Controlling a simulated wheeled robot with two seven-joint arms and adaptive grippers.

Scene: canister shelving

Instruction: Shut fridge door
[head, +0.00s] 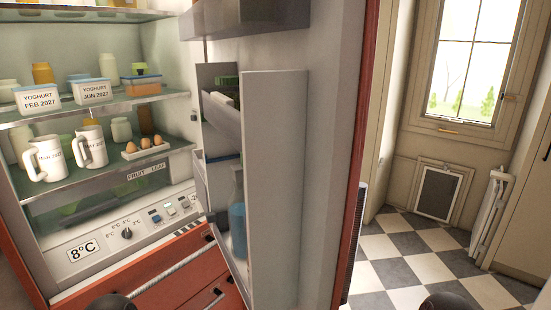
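The fridge door (333,130) stands wide open to the right of the fridge interior, its pale inner side and shelf racks facing left. A red edge (368,110) runs down its right side. The door racks hold a blue spray bottle (237,215) and green and white items. The fridge body shows at left, with glass shelves (85,183) and a control panel reading 8°C (127,233). Neither gripper can be made out. Two dark rounded shapes at the bottom edge are probably mine. The door's outer side and handle are hidden.
The shelves hold yoghurt boxes (37,98), white mugs (92,147), eggs (146,147) and jars. Red drawers (180,285) lie below. At right are a checkered floor (410,255) with free room, a window (465,65), a pet flap (438,192) and a folded white item (490,215).

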